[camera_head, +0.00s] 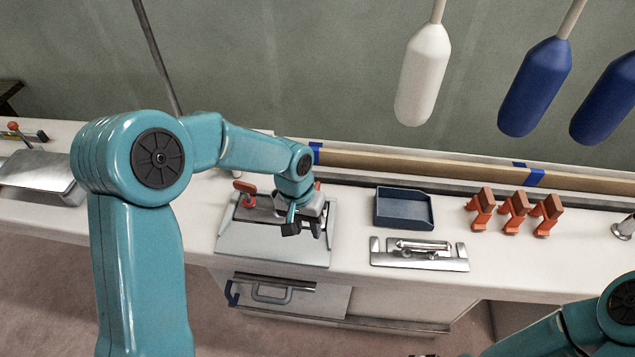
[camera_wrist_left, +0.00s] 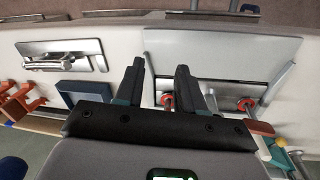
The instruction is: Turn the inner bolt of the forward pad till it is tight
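A light grey plate (camera_head: 270,245) lies on the white bench, and it also shows in the wrist view (camera_wrist_left: 225,55). Red ring-shaped parts sit at its far edge: one (camera_head: 248,201) left of my gripper, and two in the wrist view, one (camera_wrist_left: 167,101) between my fingers and one (camera_wrist_left: 246,104) to their right. I cannot tell which is the inner bolt. My left gripper (camera_head: 303,229) is over the plate; its fingers (camera_wrist_left: 159,72) are apart with nothing held. Of my right arm, a link shows at the lower right; its gripper is only a dark sliver (camera_head: 425,355) at the bottom edge.
Right of the plate are a dark blue tray (camera_head: 403,210), a metal bracket plate (camera_head: 420,262) with a silver tool on it, and orange clamps (camera_head: 515,208). A wooden rail (camera_head: 420,163) runs behind. White and blue fenders (camera_head: 424,75) hang above.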

